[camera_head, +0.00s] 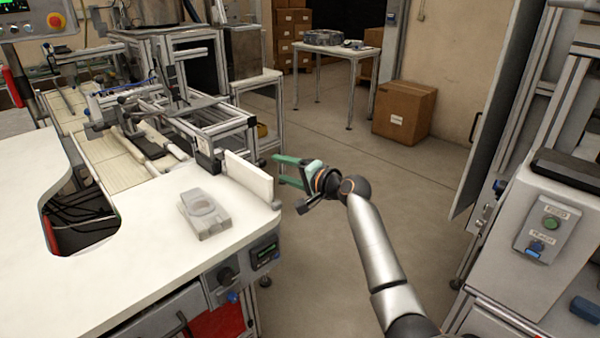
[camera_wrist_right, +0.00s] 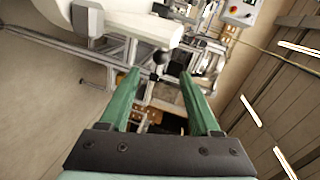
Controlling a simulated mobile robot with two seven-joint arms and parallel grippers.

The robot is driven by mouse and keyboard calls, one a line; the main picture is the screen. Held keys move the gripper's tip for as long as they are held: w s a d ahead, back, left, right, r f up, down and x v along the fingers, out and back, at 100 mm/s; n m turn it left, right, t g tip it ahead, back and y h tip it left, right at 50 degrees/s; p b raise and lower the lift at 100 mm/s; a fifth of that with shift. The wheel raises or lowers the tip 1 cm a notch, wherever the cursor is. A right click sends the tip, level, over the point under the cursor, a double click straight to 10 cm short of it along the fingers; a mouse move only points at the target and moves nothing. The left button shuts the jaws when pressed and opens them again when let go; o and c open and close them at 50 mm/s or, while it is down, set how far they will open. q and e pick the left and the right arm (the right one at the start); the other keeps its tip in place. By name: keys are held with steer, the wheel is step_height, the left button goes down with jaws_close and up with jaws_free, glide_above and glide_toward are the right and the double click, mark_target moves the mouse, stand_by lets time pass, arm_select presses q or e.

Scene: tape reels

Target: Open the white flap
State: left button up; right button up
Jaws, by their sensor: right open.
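The white flap (camera_head: 248,176) is a flat white panel standing upright along the far right edge of the white table, in the head view. My right gripper (camera_head: 279,170) has green fingers and is just to the right of the flap, pointing left. Its jaws are open and empty; whether a finger touches the flap I cannot tell. In the right wrist view the two green fingers (camera_wrist_right: 160,75) are spread apart with nothing between them. A white surface shows beyond them at the upper left, and I cannot tell the flap apart there. My left gripper is not in view.
A grey fixture (camera_head: 205,213) lies on the white table (camera_head: 130,265) left of the flap. A metal frame machine (camera_head: 205,120) stands behind the flap. A grey control cabinet (camera_head: 520,240) is at the right. A cardboard box (camera_head: 404,112) sits on open floor behind.

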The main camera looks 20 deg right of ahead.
steer(key=shift+v, duration=2.85)
